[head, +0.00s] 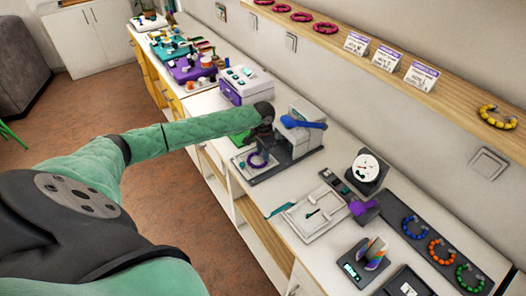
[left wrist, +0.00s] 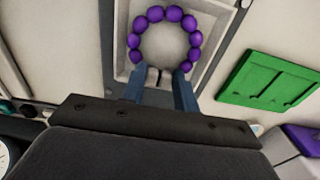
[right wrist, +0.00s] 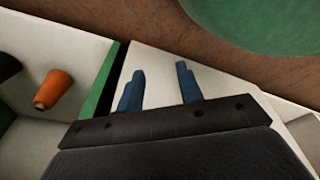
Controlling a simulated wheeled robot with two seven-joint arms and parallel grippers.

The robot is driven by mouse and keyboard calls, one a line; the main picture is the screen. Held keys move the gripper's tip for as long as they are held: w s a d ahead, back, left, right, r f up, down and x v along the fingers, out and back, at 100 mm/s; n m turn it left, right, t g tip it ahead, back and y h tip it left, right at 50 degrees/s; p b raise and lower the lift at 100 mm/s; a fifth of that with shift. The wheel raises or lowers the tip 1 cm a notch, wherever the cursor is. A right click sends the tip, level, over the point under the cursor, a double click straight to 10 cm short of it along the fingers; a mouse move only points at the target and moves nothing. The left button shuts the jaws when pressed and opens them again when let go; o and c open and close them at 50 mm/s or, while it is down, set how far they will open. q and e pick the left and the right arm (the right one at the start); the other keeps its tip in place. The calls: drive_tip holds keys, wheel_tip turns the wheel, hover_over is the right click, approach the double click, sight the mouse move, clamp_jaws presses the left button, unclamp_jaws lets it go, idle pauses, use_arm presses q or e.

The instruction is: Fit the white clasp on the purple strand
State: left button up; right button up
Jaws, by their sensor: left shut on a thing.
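The purple strand (left wrist: 155,14) is a ring of round beads lying on a pale square plate (left wrist: 122,38) in the left wrist view, its gap towards my gripper. In the head view, the strand (head: 251,160) lies in front of the grey press. My left gripper (left wrist: 160,76) is shut on the small white clasp (left wrist: 153,76) at this gap. Whether the clasp touches the end beads or sits above them, I cannot tell. The fingers partly hide the clasp. My right gripper (right wrist: 160,78) is open and empty in the right wrist view, away from the strand.
The grey press (head: 302,140) with a blue lever (head: 303,123) stands just behind the strand. A white tray (head: 290,218), a dial scale (head: 367,168) and a dark board of finished bracelets (head: 415,213) are to the right. A wall shelf (head: 455,90) runs above.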

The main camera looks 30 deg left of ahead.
use_arm(q)
drive_tip(key=shift+s+f, duration=0.2)
drive_tip(key=shift+f, duration=0.1)
